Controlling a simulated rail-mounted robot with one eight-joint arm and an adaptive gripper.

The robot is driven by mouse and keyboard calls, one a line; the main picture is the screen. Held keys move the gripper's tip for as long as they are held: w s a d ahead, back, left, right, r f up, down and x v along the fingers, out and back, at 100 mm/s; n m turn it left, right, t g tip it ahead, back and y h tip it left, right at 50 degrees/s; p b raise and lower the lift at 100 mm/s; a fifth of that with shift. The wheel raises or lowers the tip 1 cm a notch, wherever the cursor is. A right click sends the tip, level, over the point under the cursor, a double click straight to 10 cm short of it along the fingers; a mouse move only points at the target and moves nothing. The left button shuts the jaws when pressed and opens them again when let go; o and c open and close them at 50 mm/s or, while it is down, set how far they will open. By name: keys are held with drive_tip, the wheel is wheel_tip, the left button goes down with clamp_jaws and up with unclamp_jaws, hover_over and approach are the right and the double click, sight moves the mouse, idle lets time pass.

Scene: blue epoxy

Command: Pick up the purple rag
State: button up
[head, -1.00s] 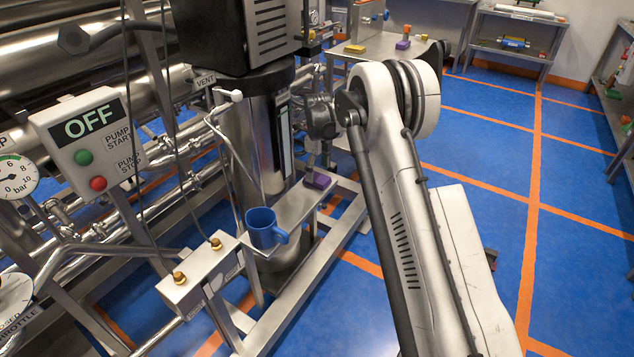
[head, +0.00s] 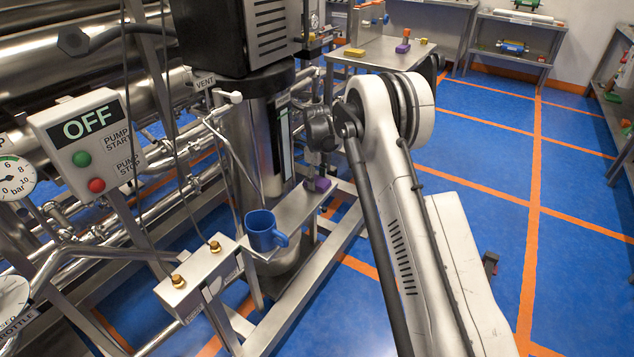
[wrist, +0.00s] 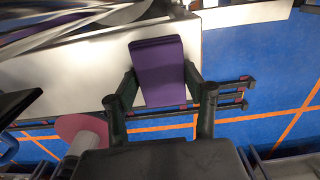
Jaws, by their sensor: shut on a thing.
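The purple rag (wrist: 158,72) is a folded, flat block in the middle of the wrist view. In the head view the rag (head: 317,184) is at the far part of a narrow metal shelf (head: 297,214). My gripper (wrist: 160,76) has one dark finger against each long side of the rag and is shut on it. In the head view my gripper (head: 316,172) points down at the rag, and its fingers are small and hard to make out. I cannot tell whether the rag still touches the shelf.
A blue mug (head: 262,230) stands on the near part of the shelf. A tall steel cylinder (head: 258,150) rises just left of the rag. A valve block (head: 195,285) is at the front left. A back table (head: 375,60) bears small items. Blue floor is open at right.

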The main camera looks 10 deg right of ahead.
sight(320, 181)
drive_tip(key=shift+r, duration=0.1)
drive_tip(key=r, duration=0.2)
drive_tip(key=r+p, duration=0.1)
drive_tip(key=r, duration=0.1)
drive_tip(key=s+d+r+p, duration=0.1)
drive_tip(key=r, duration=0.2)
drive_tip(key=s+d+p, duration=0.2)
drive_tip(key=s+d, duration=1.1)
drive_tip(key=shift+s+f, duration=0.1)
